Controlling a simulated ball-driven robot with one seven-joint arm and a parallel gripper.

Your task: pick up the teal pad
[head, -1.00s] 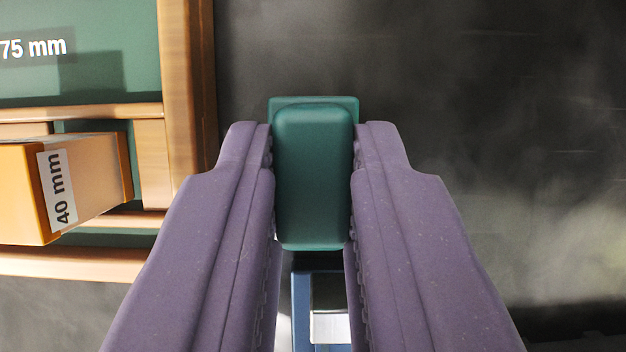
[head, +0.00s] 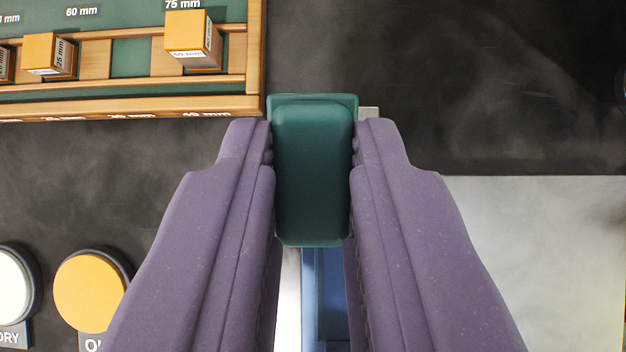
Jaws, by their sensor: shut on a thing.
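The teal pad (head: 312,165) is a rounded dark green-teal block on a slightly wider plate of the same colour. It is in the middle of the head view, between the two purple fingers of my gripper (head: 312,150). The fingers touch it on its left and right sides, and my gripper is shut on it. The surface beneath the pad looks farther away, so the pad appears held above it.
A wooden tray (head: 258,60) with a green bed and orange labelled blocks (head: 193,40) is at upper left. A yellow round disc (head: 92,283) and a white one (head: 12,285) are at lower left. A pale grey panel (head: 540,250) is at lower right. Dark surface at upper right is bare.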

